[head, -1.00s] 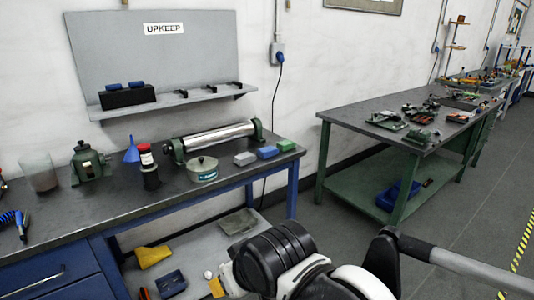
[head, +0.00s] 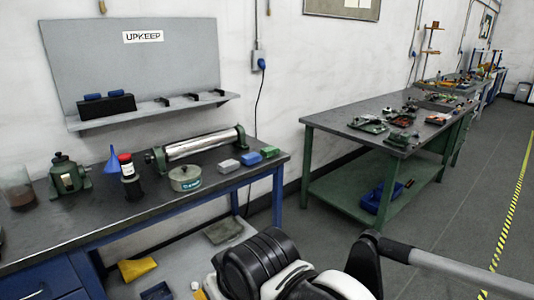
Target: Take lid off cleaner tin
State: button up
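The cleaner tin (head: 185,179) is a low, round, grey-green tin with a label on its side. It stands upright on the dark bench top, in front of the steel roller. Its lid (head: 184,171) is on top, with a small dark knob in the middle. My arm shows at the bottom of the head view, in front of the bench and below the tin. My gripper's fingers are not in view.
A second green-legged table (head: 340,118) stands at right.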

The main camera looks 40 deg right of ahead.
aim_at(188, 172)
jog(key=i+z, duration=0.3)
jog(key=i, duration=0.15)
jog(key=i+j+z, duration=0.1)
jog(key=i+z, duration=0.15)
jog(key=i, duration=0.15)
jog(key=i+j+z, duration=0.3)
jog(key=i, duration=0.15)
jog(key=i+j+z, duration=0.3)
jog(key=i+l, duration=0.1)
